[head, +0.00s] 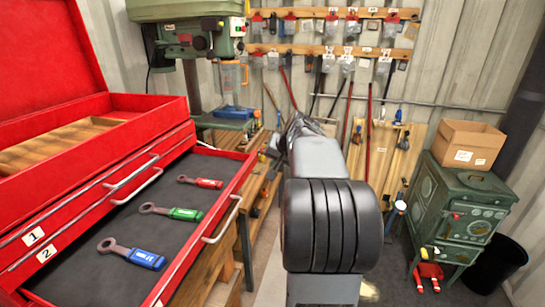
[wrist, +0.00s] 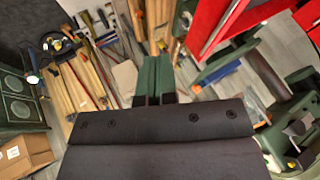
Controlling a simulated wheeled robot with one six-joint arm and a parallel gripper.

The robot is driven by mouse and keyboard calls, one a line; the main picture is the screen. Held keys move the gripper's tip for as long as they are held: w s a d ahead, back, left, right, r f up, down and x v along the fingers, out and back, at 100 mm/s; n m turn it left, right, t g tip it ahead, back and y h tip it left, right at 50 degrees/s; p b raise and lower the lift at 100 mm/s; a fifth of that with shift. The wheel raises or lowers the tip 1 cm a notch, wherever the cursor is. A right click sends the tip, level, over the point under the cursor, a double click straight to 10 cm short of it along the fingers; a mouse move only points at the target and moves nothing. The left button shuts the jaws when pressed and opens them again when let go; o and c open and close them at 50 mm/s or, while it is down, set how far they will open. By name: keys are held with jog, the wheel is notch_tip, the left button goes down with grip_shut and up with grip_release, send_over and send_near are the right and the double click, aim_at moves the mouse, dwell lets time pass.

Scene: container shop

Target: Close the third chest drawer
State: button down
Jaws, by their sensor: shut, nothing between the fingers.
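The red tool chest (head: 60,120) stands at the left in the head view, its lid up. Its third drawer (head: 222,200), below the drawers labelled 1 and 2, is pulled out. Wrenches with red, green and blue handles lie on its dark liner. The drawer's handle (head: 224,220) is on its front edge, facing right. My gripper (wrist: 155,68) is shut and empty in the wrist view. The red chest (wrist: 215,25) shows at its upper right, apart from the fingers. In the head view my arm hides most of the gripper, to the right of the drawer.
A green drill press (head: 190,40) stands behind the chest. A wooden bench is below the drawer. A green stove (head: 465,215) with a cardboard box (head: 468,145) on top and a black bin (head: 500,265) stand at the right. Tools hang on the back wall.

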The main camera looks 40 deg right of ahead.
jog(key=w+a+f+p, duration=0.2)
jog(key=w+f, duration=0.1)
jog(key=w, duration=0.2)
jog(key=shift+w+f, duration=0.35)
jog(key=shift+w, duration=0.05)
